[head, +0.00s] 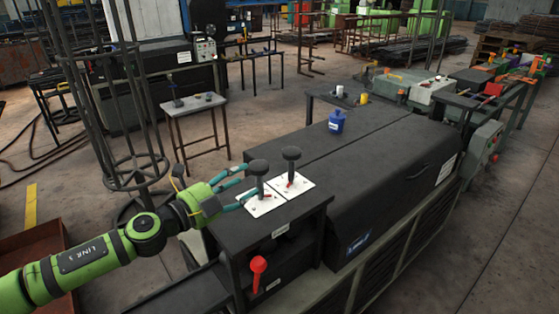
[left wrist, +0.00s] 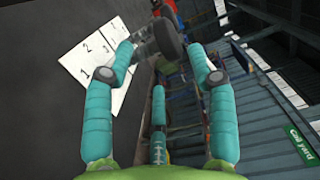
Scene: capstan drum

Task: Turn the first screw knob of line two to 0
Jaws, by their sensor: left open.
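Two dark screw knobs stand upright on the near end of the black machine, a nearer one (head: 258,168) and a farther one (head: 291,154). Each rises from a white dial plate, the nearer (head: 262,207) and the farther (head: 293,186), with a small red pointer at its base. The pointer readings are too small to tell. My left gripper (head: 245,182) is open, its teal fingers beside the nearer knob's stem. In the left wrist view the knob (left wrist: 167,38) shows beyond and between the fingertips (left wrist: 165,70), near a numbered plate (left wrist: 88,48). Contact cannot be told. My right gripper is not in view.
A red-headed lever (head: 258,265) sticks out below the near end. A small table (head: 193,106) is behind. A tall wire frame (head: 125,165) stands close behind my left arm.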

